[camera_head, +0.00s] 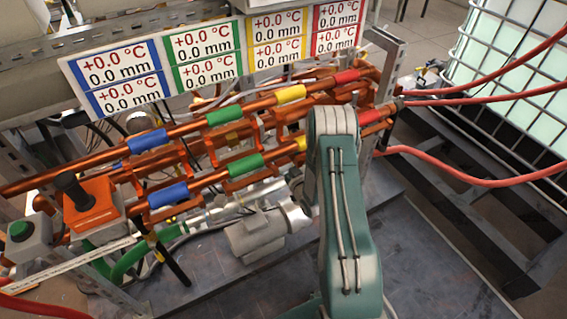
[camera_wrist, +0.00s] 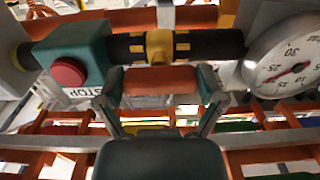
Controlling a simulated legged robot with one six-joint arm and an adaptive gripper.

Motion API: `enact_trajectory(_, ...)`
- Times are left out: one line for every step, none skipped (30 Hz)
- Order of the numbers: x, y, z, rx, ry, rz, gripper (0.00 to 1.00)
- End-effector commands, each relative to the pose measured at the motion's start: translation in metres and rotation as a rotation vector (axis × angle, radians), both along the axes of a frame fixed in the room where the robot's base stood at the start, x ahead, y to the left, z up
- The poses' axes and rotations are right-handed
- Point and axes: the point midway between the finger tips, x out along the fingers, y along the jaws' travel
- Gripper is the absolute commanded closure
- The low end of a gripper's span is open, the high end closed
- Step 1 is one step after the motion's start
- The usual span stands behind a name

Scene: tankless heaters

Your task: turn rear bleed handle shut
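In the wrist view, my gripper (camera_wrist: 160,84) has its two fingers wide apart. A short orange-red bar (camera_wrist: 160,80) lies across the gap between the fingertips, just below a yellow collar (camera_wrist: 159,46) on a black pipe. This bar may be the bleed handle, but I cannot tell for sure. Its ends lie close to both fingertips; I cannot tell whether they touch. In the head view, my green arm reaches up to the orange pipe rack (camera_head: 270,113), and its upper end hides the gripper and whatever is at it.
Left of the fingers is a red stop button (camera_wrist: 68,72) on a green box; to the right is a round dial gauge (camera_wrist: 287,62). A display panel (camera_head: 215,55) hangs above the rack. Red hoses (camera_head: 470,170) run right, near a caged white tank (camera_head: 515,70).

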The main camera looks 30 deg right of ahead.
Motion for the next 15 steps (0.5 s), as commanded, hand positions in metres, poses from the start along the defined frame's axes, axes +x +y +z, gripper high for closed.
enact_trajectory(0.0005,-0.0002,0.0005,0.0,-0.001,0.0,0.59)
enact_trajectory(0.0005,-0.0002,0.0005,0.001,-0.001,0.0,0.59)
enact_trajectory(0.0006,-0.0002,0.0005,0.004,-0.001,0.0,0.59)
enact_trajectory(0.0006,-0.0002,0.0006,0.007,-0.002,0.0,0.59)
enact_trajectory(0.0006,-0.0002,0.0006,0.011,-0.002,0.0,0.59)
enact_trajectory(0.0006,-0.0002,0.0006,0.019,-0.001,0.0,0.59)
enact_trajectory(0.0007,-0.0002,0.0007,0.027,-0.001,0.0,0.59)
enact_trajectory(0.0007,-0.0002,0.0007,0.037,-0.001,0.0,0.59)
enact_trajectory(0.0007,-0.0003,0.0007,0.051,0.0,0.0,0.59)
enact_trajectory(0.0007,-0.0003,0.0008,0.065,0.0,0.0,0.59)
enact_trajectory(0.0007,-0.0003,0.0008,0.08,0.001,0.0,0.59)
enact_trajectory(0.0007,-0.0003,0.0008,0.103,0.002,0.0,0.59)
enact_trajectory(0.0008,-0.0003,0.0009,0.121,0.002,0.0,0.59)
enact_trajectory(0.0008,-0.0003,0.0009,0.143,0.003,0.0,0.59)
enact_trajectory(0.0008,-0.0004,0.0009,0.172,0.004,0.0,0.59)
